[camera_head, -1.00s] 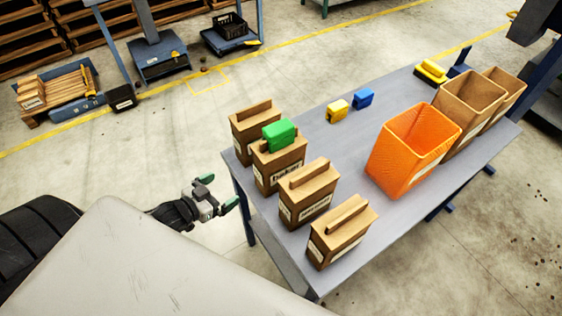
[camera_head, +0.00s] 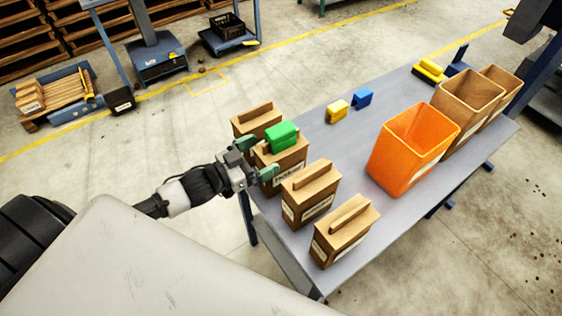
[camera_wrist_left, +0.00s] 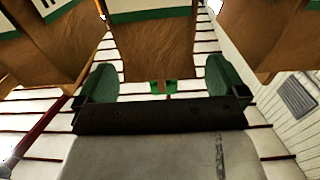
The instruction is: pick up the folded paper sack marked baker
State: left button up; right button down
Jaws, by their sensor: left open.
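Several folded brown paper sacks stand in a row along the near left side of the grey table. The second sack from the back (camera_head: 290,160) has a green block (camera_head: 282,136) on top; its white label is partly legible and may read baker. My left gripper (camera_head: 257,160) is open at this sack's left side, with its green fingertips close to it. In the left wrist view a brown sack (camera_wrist_left: 155,48) lies ahead between the open fingers (camera_wrist_left: 160,82), with other sacks on both sides. I cannot tell whether the fingers touch it. My right gripper is not in view.
Neighbouring sacks (camera_head: 256,120) (camera_head: 310,190) stand close on both sides, with another sack (camera_head: 345,232) at the near end. An orange bin (camera_head: 412,150) and brown bins (camera_head: 468,100) fill the table's right side. Small yellow (camera_head: 337,110) and blue (camera_head: 363,97) blocks lie toward the back.

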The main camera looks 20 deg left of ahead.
pick_arm(q)
jog(key=x, duration=0.3)
jog(key=shift+w+d+p, duration=0.1)
jog(key=shift+w+p, duration=0.05)
jog(key=shift+p, duration=0.15)
jog(key=shift+c, duration=0.3)
jog(key=c, duration=1.7)
jog(key=shift+r, duration=0.2)
jog(key=shift+c, duration=0.5)
